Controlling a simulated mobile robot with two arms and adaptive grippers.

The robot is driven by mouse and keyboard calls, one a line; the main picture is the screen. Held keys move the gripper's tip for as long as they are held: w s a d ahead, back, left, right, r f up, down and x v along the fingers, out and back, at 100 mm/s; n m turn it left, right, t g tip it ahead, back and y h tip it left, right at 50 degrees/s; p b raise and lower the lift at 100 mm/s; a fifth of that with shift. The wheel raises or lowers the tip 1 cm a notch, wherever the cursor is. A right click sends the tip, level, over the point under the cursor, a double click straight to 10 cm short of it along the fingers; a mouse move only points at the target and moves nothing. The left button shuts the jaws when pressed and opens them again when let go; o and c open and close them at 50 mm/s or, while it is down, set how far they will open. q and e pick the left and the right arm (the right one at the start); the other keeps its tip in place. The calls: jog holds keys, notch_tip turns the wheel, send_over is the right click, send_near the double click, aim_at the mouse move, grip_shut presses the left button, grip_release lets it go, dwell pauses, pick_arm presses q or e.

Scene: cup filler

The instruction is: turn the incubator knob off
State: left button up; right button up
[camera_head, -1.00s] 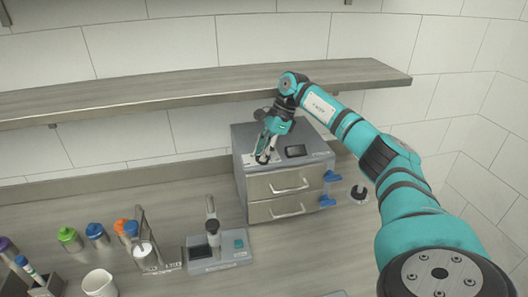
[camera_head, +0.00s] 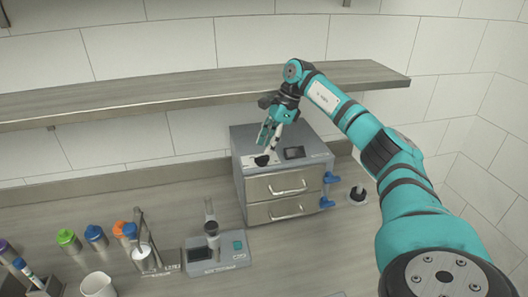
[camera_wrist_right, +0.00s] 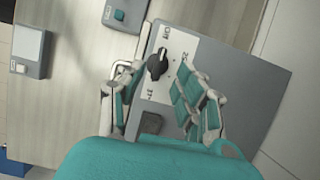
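The incubator (camera_head: 313,142) is a grey box with two drawers under the shelf. Its black knob (camera_head: 262,160) sits on a white label plate on the top. In the right wrist view the knob (camera_wrist_right: 157,66) shows between "Off", "25" and "37" markings; its narrow end appears to point toward "Off". My right gripper (camera_head: 270,140) is just above and behind the knob, apart from it. My left gripper is not in view.
A wooden shelf (camera_head: 180,98) runs above the incubator. Blue valves (camera_head: 329,178) stick out at its right side. A small grey device (camera_head: 217,256) stands left of it, with capped bottles (camera_head: 69,241) and a white cup (camera_head: 98,284) further left.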

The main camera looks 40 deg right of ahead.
jog(key=shift+v, duration=1.85)
jog(key=shift+s+f, duration=0.1)
